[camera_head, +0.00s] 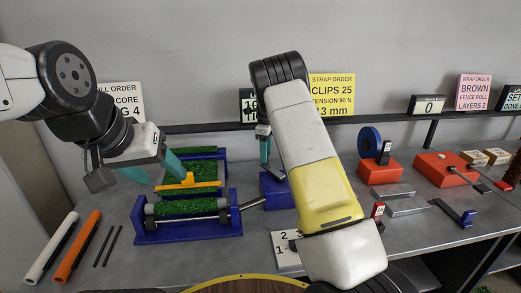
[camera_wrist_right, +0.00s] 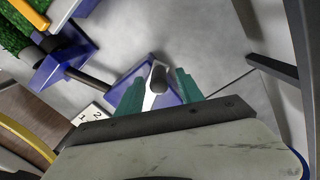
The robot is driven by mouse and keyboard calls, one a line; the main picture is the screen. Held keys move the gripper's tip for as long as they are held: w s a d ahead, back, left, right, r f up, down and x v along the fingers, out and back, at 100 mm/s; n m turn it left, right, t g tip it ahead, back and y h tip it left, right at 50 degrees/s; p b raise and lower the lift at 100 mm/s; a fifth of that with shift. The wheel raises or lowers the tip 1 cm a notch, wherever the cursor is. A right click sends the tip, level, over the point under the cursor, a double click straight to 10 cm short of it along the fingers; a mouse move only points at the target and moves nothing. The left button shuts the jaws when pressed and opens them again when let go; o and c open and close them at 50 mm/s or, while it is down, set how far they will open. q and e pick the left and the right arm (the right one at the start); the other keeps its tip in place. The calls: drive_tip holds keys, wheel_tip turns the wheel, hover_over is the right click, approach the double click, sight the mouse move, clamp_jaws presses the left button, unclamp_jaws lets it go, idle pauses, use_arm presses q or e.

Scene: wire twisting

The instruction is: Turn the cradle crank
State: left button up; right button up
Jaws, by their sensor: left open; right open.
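The blue cradle (camera_head: 190,237) holds a green turf roll (camera_head: 190,205) on the table at left. A dark crank rod (camera_head: 250,203) runs right from it; it also shows in the right wrist view (camera_wrist_right: 88,77). There, a dark rounded knob (camera_wrist_right: 158,74) with a pale bar stands over a blue piece (camera_wrist_right: 125,78), between the teal fingers of my right gripper (camera_wrist_right: 158,90). The fingers are open and apart from the knob.
A white tube (camera_head: 50,248) and an orange tube (camera_head: 77,246) lie at left. A number card (camera_head: 286,250) lies in front of the crank. Red blocks (camera_head: 380,171), a blue spool (camera_head: 369,141) and metal plates (camera_head: 405,203) stand at right. A dark rail with signs runs behind.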

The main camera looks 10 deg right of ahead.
wheel_tip(320, 180, up, 7)
drive_tip(key=shift+r, duration=0.4)
